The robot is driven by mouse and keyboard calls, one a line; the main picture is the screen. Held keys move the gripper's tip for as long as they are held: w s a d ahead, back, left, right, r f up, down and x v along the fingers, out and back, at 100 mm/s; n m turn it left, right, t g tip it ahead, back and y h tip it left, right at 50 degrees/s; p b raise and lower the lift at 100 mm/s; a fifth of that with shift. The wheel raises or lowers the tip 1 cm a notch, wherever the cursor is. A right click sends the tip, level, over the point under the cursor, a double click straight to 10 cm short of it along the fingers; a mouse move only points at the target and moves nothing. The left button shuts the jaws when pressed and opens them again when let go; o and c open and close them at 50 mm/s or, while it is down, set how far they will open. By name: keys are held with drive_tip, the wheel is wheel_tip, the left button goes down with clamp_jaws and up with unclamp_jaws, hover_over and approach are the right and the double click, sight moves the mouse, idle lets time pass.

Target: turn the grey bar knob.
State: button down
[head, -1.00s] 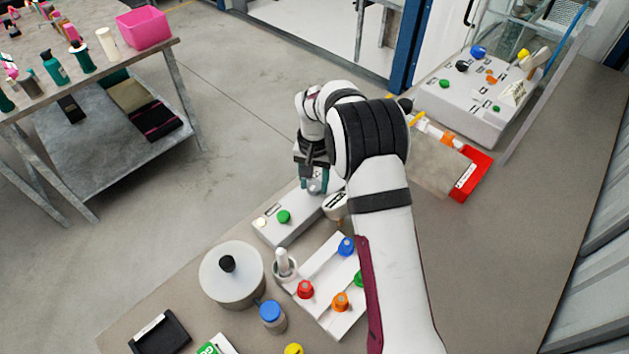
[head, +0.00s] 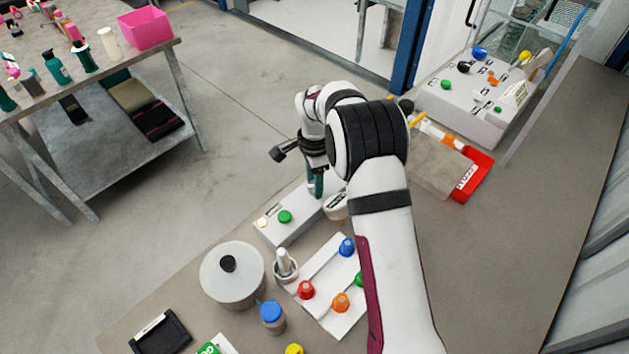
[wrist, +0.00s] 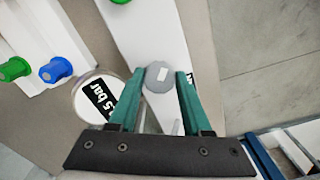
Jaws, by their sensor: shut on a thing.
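The grey bar knob (wrist: 158,77) is round with a pale rectangular mark on top. It sits on a long white panel box (head: 293,220), between my gripper's (wrist: 161,74) two green fingers in the wrist view. My gripper is shut on the knob, with a finger at each side. In the head view my gripper (head: 317,185) points down at the far end of the box, and the knob is hidden there by the fingers and arm.
A green button (head: 285,216) is on the same box. A white plate with coloured knobs (head: 322,270), a lidded pot (head: 233,277) and a blue-capped jar (head: 272,316) stand nearer. A red tray (head: 472,178) lies right of my arm.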

drive_tip(key=m, duration=0.4)
drive_tip(key=shift+w+m, duration=0.15)
drive_tip(key=shift+m, duration=2.35)
drive_tip(key=shift+c, duration=1.7)
unclamp_jaws()
wheel_tip(320, 180, up, 16)
drive_tip(key=shift+f, duration=0.1)
